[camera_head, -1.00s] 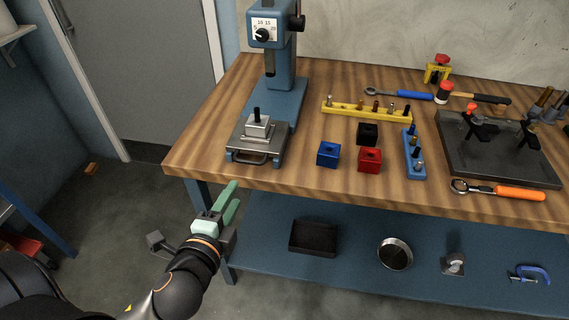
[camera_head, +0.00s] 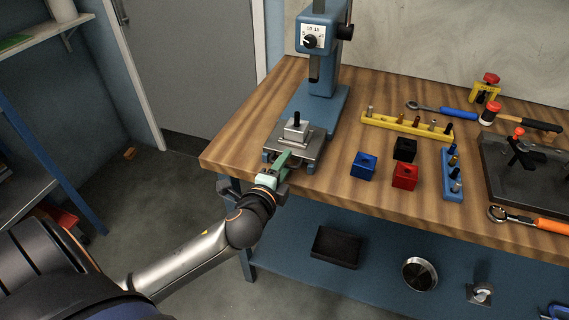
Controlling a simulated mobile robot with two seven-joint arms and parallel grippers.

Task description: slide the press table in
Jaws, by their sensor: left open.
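The press table (camera_head: 309,147) is a grey metal plate at the front of the blue press (camera_head: 318,97), near the bench's front edge. It sticks out forward of the press base. A light metal block with a black pin (camera_head: 296,130) sits on it. My left gripper (camera_head: 282,163) is at the table's front edge, where the handle was seen earlier. Its green fingers are open and partly hide that edge. The handle is covered by the gripper, and I cannot tell whether the fingers touch it. My right gripper is not in view.
Blue (camera_head: 364,166), black (camera_head: 405,149) and red (camera_head: 404,176) blocks stand to the right on the wooden bench (camera_head: 330,184). A yellow rack (camera_head: 406,126) and a blue rack (camera_head: 452,175) hold pins. A dark tray (camera_head: 336,246) lies on the lower shelf.

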